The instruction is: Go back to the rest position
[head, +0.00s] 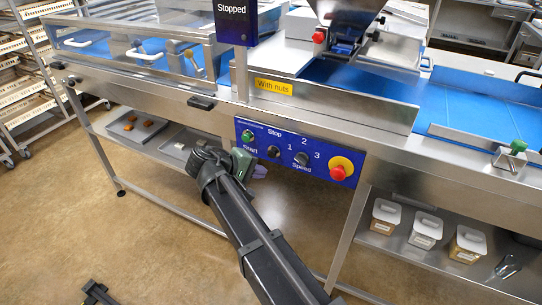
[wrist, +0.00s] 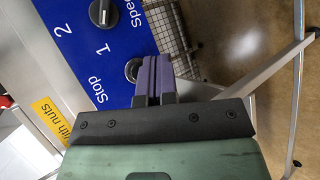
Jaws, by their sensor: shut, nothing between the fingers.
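My gripper (head: 260,171) is in front of the blue control panel (head: 325,162) of the steel machine, low and near the panel's left end. In the wrist view its two purple fingers (wrist: 153,78) are pressed together with nothing between them. The black Stop knob (wrist: 132,70) lies just left of the fingertips there; whether they touch it I cannot tell. The green Start button (head: 248,136), the Stop knob and the Speed knob (head: 301,159) show in the head view, with the red emergency button (head: 341,168) at the right.
A screen (head: 234,18) above reads "Stopped". A yellow label (head: 273,87) reads "With nuts". The lower shelf holds a tray (head: 137,127) with brown pieces and several white tubs (head: 425,230). A rack (head: 22,85) stands far left. The floor (head: 130,235) in front is mostly clear.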

